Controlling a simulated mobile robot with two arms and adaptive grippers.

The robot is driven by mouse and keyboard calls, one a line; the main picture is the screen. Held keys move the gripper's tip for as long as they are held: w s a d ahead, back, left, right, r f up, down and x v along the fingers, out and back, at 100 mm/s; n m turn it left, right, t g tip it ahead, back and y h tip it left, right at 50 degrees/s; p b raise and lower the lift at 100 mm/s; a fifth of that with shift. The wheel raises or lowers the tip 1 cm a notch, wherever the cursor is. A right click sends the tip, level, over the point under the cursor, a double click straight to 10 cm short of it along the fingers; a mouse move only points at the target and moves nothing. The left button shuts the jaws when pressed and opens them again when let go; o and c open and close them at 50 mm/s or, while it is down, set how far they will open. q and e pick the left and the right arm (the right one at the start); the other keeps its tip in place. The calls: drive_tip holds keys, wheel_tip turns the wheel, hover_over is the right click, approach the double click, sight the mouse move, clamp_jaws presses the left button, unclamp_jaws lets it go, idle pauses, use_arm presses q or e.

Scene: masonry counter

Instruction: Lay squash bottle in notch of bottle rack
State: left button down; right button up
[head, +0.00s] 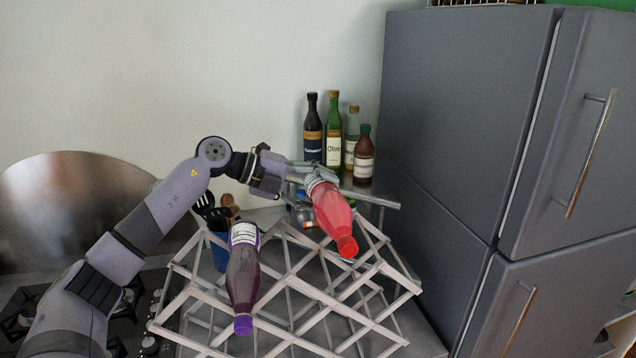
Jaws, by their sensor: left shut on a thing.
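A red squash bottle (332,214) with a red cap is held by my left gripper (318,180), which is shut around its upper, far end. The bottle tilts with its cap toward me and down, over the right part of the lattice bottle rack (290,282). Whether the bottle touches the rack I cannot tell. A purple bottle (243,275) with a white label lies in a notch on the left part of the rack, its cap toward me. My right gripper is not in view.
Several sauce and oil bottles (333,135) stand on a small shelf (375,196) behind the rack. A blue utensil holder (219,250) is behind the rack's left side. A large grey fridge (450,130) closes off the right. A stove (130,310) is at lower left.

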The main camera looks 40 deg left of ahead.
use_arm(q)
drive_tip(key=shift+w, duration=0.2)
drive_tip(key=shift+s, duration=0.2)
drive_tip(key=shift+s+d+f+b, duration=0.1)
drive_tip(key=shift+s+d+b, duration=0.35)
drive_tip(key=shift+s+b, duration=0.2)
drive_tip(key=shift+f+b, duration=0.5)
drive_tip(key=shift+f, duration=0.15)
drive_tip(key=f+b, duration=0.2)
drive_tip(key=shift+w+a+f, duration=0.2)
drive_tip(key=shift+w+f, duration=0.1)
drive_tip(key=shift+f, duration=0.05)
wheel_tip(320, 180, down, 6)
drive_tip(key=b, duration=0.4)
drive_tip(key=shift+r+b, duration=0.15)
drive_tip(key=shift+b, duration=0.15)
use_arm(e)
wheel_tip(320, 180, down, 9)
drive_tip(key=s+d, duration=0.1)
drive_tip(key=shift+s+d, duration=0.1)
